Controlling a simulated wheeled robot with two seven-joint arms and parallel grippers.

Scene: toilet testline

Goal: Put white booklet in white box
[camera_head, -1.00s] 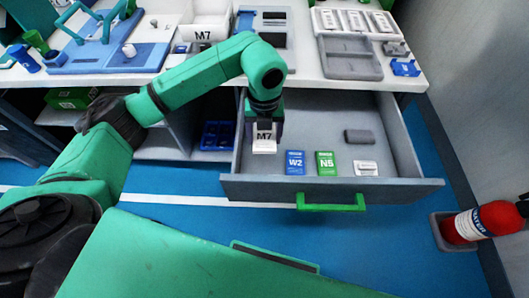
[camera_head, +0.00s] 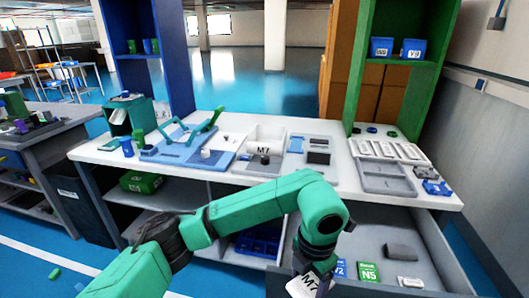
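The white booklet (camera_head: 304,287), marked M7, hangs tilted from my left gripper (camera_head: 316,268) at the bottom of the head view, above the front left part of the open drawer. The gripper appears shut on its upper edge; its fingertips are partly hidden. The white box (camera_head: 264,148), labelled M7, stands on the white table beyond my arm, with a small dark item visible in it. My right gripper is not in view.
The open drawer (camera_head: 437,250) holds a blue W2 booklet (camera_head: 340,268), a green N5 booklet (camera_head: 369,272), a dark grey block (camera_head: 400,251) and a white item (camera_head: 411,282). A blue board (camera_head: 182,150) lies left of the box, grey trays (camera_head: 388,178) right.

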